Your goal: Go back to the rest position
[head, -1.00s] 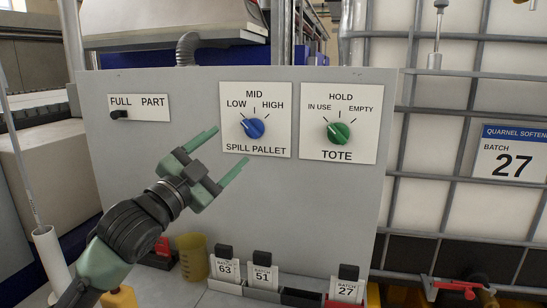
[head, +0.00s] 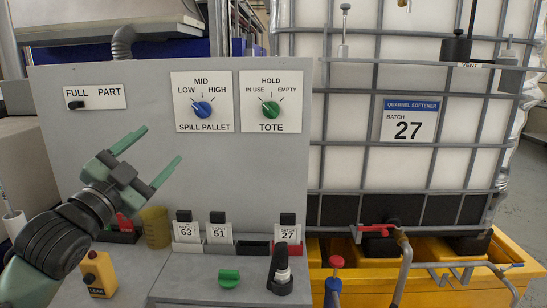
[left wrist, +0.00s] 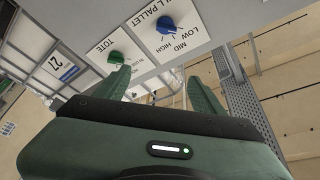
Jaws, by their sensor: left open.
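My left gripper (head: 160,160) is open and empty. In the head view it is in front of the grey panel (head: 180,160), below and left of the SPILL PALLET plate. Its green fingers also show in the left wrist view (left wrist: 160,88), pointing toward the panel. The fingers appear apart from both knobs. My right gripper is not in view.
Batch tags (head: 219,232) stand in a row on the ledge below the panel. A yellow cup (head: 155,227) and a yellow LEAK box (head: 98,273) are at lower left. The caged batch 27 tote (head: 410,170) stands on a yellow pallet (head: 380,285) at right.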

